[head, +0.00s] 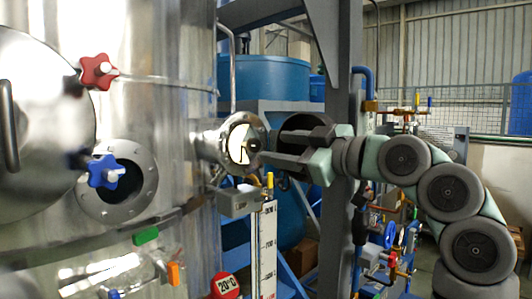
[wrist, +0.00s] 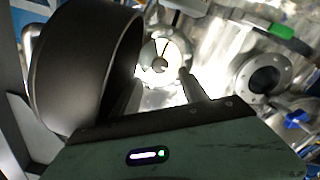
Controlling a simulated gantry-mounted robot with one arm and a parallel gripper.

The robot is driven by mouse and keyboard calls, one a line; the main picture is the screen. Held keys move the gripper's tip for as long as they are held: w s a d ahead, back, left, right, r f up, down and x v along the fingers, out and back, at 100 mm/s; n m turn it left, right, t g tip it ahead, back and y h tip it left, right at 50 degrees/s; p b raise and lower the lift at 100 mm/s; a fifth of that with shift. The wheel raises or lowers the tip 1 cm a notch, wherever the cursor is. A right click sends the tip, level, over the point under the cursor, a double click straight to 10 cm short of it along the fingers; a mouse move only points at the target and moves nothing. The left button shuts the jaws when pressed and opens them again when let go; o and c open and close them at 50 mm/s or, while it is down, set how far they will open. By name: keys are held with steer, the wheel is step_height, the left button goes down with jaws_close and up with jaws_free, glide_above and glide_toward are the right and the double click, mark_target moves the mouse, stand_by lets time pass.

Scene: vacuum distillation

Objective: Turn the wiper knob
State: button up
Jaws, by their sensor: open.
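The round sight glass (head: 240,143) sits on a short flanged port on the side of the steel tank, with a pale lit face and dark wiper lines. A small dark knob (head: 254,146), which looks like the wiper knob, stands out at its front. In the wrist view the sight glass (wrist: 152,50) shows ahead, with a pale round knob end (wrist: 159,65) near its middle. My gripper (head: 266,147) is open and points left at the glass. In the wrist view its fingertips (wrist: 160,82) lie apart, just below the knob. Whether they touch it, I cannot tell.
A large dark round part (wrist: 88,70) stands close on the left in the wrist view. Red (head: 98,71) and blue (head: 105,172) star knobs are on the tank at left. A grey box (head: 238,203) and a scale (head: 266,250) sit below the port.

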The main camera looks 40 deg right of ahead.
steer(key=s+b, duration=0.1)
steer(key=s, duration=0.3)
steer(key=shift+s, duration=0.4)
